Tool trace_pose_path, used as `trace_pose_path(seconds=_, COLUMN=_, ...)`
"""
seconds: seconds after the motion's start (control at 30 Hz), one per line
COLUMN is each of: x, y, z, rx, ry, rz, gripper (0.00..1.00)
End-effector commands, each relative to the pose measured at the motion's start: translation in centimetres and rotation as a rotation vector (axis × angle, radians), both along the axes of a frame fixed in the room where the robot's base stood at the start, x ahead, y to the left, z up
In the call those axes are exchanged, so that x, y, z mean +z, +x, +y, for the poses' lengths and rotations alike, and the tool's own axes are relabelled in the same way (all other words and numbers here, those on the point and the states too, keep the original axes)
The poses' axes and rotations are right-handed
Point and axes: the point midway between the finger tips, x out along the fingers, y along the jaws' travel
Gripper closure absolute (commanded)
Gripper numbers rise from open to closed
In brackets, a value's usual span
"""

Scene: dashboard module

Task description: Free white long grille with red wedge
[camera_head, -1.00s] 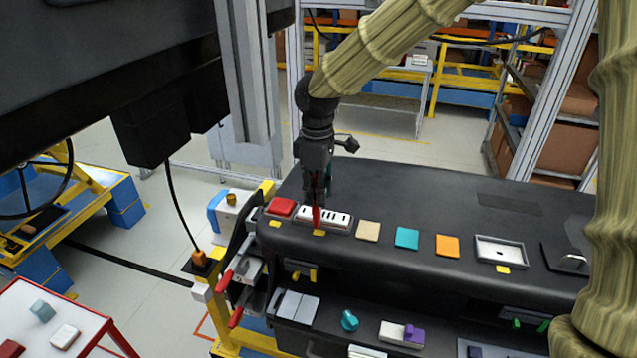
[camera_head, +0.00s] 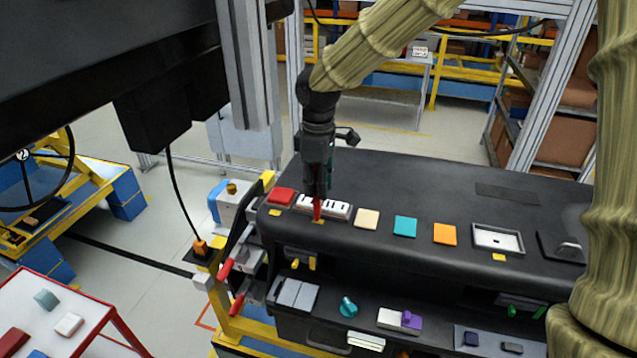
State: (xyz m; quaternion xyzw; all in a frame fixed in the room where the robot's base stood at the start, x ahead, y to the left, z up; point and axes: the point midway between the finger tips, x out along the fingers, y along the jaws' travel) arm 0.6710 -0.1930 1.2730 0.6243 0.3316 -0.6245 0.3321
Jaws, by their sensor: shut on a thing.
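The white long grille (camera_head: 338,210) with dark slots sits on top of the black dashboard, right of a red square button. The red wedge (camera_head: 317,209) stands upright with its tip down at the grille's front edge, above a small yellow mark. My gripper (camera_head: 318,193) is shut on the wedge, pointing down. The gripper and wedge hide part of the grille. I cannot tell whether the wedge tip touches the grille or is under its edge.
The dashboard top (camera_head: 420,190) behind the grille is clear. A white table (camera_head: 50,310) stands lower left.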

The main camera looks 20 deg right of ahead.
Motion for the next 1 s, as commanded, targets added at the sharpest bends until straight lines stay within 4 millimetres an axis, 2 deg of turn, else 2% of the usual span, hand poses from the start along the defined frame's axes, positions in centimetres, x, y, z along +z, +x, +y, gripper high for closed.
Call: trace_pose_path(seconds=1.0, x=-0.89, y=0.04, z=-0.01, rx=0.0, ry=-0.001, rz=-0.001, gripper=1.0)
